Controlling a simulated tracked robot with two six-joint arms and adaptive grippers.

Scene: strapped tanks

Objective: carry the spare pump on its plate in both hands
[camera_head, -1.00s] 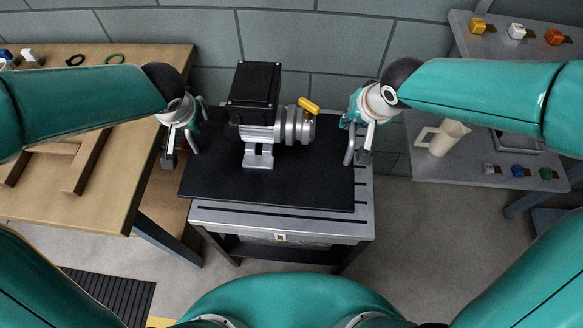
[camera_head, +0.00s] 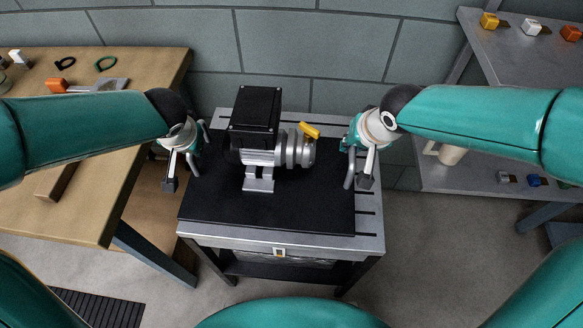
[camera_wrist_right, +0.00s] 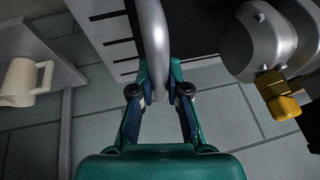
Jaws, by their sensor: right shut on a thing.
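The spare pump (camera_head: 258,135), with a black box, silver body and yellow lever, stands upright on the black plate (camera_head: 225,205). In the right wrist view its silver end (camera_wrist_right: 258,40) shows at the upper right. My right gripper (camera_head: 357,165) is shut on the plate's right metal handle (camera_head: 349,178); in the right wrist view the handle (camera_wrist_right: 155,40) runs between the fingers. My left gripper (camera_head: 184,164) is at the left handle (camera_head: 195,165) and appears shut on it, partly hidden by its own wrist. The plate is level over the cart; I cannot tell whether it touches.
The grey slotted cart (camera_head: 370,225) is under the plate, its rear and right side bare. A wooden bench (camera_head: 90,215) stands close on the left. A grey shelf unit (camera_head: 465,175) on the right holds a cream jug (camera_head: 452,155). A block wall (camera_head: 280,50) is behind.

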